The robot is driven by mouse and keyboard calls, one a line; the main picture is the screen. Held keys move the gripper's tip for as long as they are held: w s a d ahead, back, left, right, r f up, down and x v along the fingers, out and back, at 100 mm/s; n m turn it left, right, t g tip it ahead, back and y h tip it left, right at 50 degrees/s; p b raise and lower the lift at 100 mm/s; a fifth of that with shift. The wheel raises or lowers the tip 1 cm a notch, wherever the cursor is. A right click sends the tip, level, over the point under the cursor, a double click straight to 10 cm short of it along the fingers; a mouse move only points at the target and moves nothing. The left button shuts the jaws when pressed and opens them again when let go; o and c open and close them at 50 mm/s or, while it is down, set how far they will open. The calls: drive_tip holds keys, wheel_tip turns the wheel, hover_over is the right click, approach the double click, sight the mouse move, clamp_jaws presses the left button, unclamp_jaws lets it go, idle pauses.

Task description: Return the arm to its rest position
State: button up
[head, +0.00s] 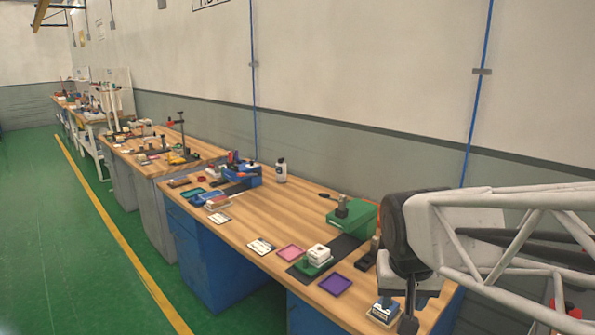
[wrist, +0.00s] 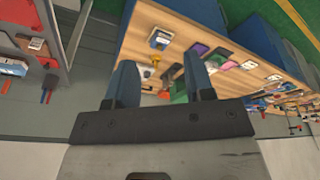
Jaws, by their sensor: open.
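My gripper (wrist: 160,78) shows in the wrist view with its two dark fingers apart and nothing between them. In the head view my arm is at the right, over the right end of the wooden workbench (head: 240,232); I cannot make out the finger gap there. The bench also shows in the wrist view (wrist: 150,22), beyond the fingers and tilted in the picture. On the bench, a white block sits on a green base (head: 317,258), with a pink tray (head: 290,253) and a purple tray (head: 335,284) beside it.
A green box-shaped machine (head: 357,217) stands at the back of the bench near my arm. A blue vise-like tool (head: 240,174) and a white bottle (head: 281,171) stand farther left. The wall runs close behind the bench. Green floor (head: 60,240) lies open at the left.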

drive_tip(key=s+f+n, duration=0.1)
drive_tip(key=s, duration=0.8)
drive_tip(key=shift+s+d+f+y, duration=0.25)
drive_tip(key=shift+s+y, duration=0.05)
drive_tip(key=shift+s, duration=0.1)
